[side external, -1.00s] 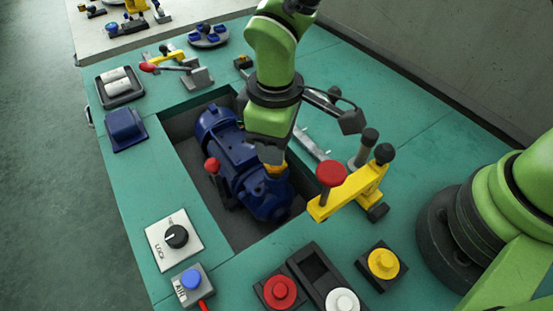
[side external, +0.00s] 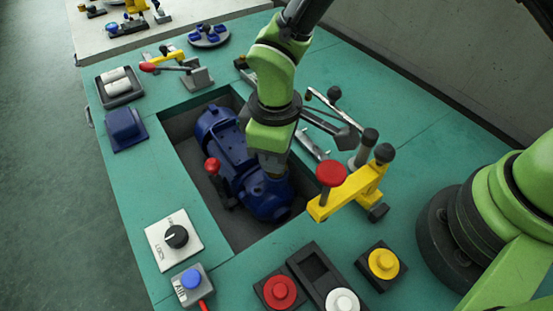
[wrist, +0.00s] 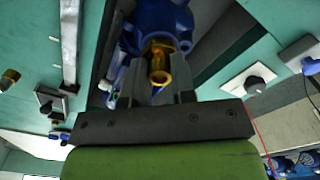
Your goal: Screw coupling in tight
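The blue pump (side external: 222,140) lies in the dark recess of the teal bench. My gripper (side external: 272,172) points down over its near right end, and its tips are hard to make out in the side view. In the wrist view the brass coupling (wrist: 158,76) sits between the two dark fingers of my gripper (wrist: 160,88). The fingers appear shut on its sides. The coupling is against the blue pump body (wrist: 160,18); how deep it sits in the port cannot be told. In the side view the gripper hides the coupling.
A red-knobbed yellow clamp (side external: 348,192) stands right of the recess, close to my gripper. A red-tipped lever (side external: 213,170) stands at the pump's left. A LOCK dial (side external: 176,237), a blue button (side external: 191,279) and red (side external: 280,292) and yellow (side external: 383,263) buttons are in front.

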